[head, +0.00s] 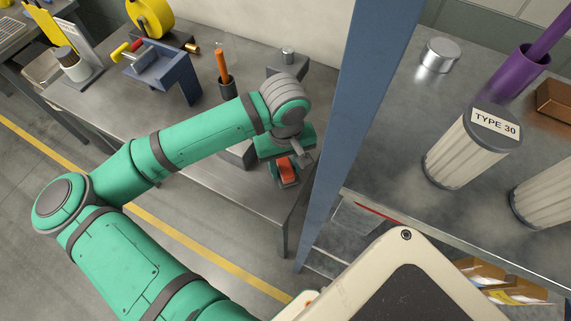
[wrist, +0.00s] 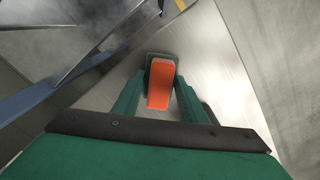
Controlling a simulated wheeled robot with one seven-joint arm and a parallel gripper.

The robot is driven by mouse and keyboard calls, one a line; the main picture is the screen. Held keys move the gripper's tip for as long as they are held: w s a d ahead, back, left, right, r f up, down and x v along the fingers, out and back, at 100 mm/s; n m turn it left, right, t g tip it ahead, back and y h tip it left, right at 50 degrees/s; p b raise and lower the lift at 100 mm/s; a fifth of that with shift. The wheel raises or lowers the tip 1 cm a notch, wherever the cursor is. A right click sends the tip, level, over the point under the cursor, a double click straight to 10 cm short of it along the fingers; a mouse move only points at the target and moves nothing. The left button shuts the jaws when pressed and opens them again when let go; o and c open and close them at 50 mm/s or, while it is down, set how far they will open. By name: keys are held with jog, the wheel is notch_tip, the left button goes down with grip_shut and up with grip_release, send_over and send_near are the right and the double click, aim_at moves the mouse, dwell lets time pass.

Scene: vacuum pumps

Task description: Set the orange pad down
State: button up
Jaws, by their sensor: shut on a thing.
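The orange pad (head: 286,167) is between the fingers of my gripper (head: 287,175), near the front right corner of the grey metal table (head: 190,185). In the wrist view the pad (wrist: 160,86) is a bright orange block with a dark grey piece at its far end. The green fingers of my gripper (wrist: 160,98) are shut on it from left and right. Bare metal tabletop shows around and beyond it. I cannot tell whether the pad touches the table; its underside is hidden.
A blue post (head: 362,110) stands just right of my gripper. Behind the arm are a blue stand (head: 165,72), a dark cup with an orange-handled tool (head: 227,88) and a grey block (head: 288,62). Pale ribbed filters (head: 460,155) stand on the right bench. The table's front is clear.

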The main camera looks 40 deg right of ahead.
jog(key=shift+f, duration=0.25)
dwell(0.3)
jog(key=o, duration=1.1)
jog(key=shift+r, duration=0.1)
notch_tip(320, 180, up, 11)
jog(key=shift+f, duration=0.2)
grip_shut()
dwell(1.3)
